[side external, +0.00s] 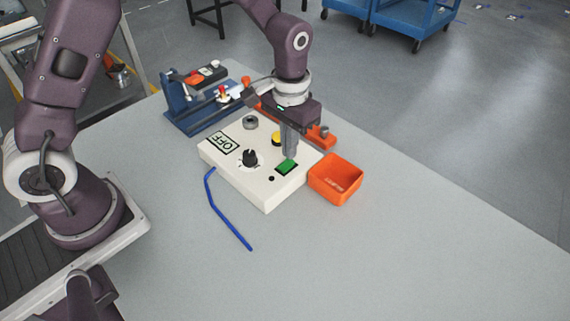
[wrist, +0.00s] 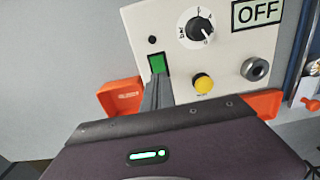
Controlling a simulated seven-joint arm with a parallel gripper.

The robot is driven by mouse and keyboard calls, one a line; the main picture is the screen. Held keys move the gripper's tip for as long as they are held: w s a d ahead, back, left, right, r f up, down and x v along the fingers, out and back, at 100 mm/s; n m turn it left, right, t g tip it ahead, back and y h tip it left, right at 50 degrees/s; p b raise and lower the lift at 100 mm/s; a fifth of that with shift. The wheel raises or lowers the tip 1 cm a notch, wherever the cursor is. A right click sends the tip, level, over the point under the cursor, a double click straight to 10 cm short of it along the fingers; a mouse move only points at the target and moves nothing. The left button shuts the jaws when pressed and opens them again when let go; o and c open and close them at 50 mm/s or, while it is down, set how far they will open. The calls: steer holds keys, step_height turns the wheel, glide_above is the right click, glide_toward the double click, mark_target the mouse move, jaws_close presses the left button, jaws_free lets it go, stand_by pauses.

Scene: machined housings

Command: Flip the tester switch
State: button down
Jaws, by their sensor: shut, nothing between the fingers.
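The tester is a cream box (side external: 232,165) on the grey table, with an OFF label, a black knob (side external: 250,158), a yellow button (side external: 277,139) and a green rocker switch (side external: 286,167). In the wrist view the green switch (wrist: 157,64) shows just beyond my fingertips, and the yellow button (wrist: 203,83) is to their right. My gripper (side external: 290,156) is shut and empty, pointing down at the switch. The fingertips are at or just above the edge of the switch; I cannot tell whether they touch it. They may hide part of it.
An orange bin (side external: 336,180) stands against the tester's right side. A blue fixture (side external: 190,112) with parts on it stands behind left. A bent blue rod (side external: 228,213) lies in front. The table's front right is clear.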

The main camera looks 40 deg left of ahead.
steer(key=shift+f, duration=1)
stand_by(0.5)
steer(key=shift+r, duration=3.55)
step_height(320, 180, up, 6)
steer(key=t, duration=0.1)
glide_above(277, 167)
steer(key=s+a+r+t, duration=0.2)
steer(key=s+a+r, duration=0.1)
steer(key=s+r, duration=0.4)
steer(key=s+a+r+t, duration=0.2)
steer(key=s, duration=1.1)
steer(key=shift+a+t, duration=0.2)
steer(key=shift+t, duration=0.1)
steer(key=shift+r, duration=0.15)
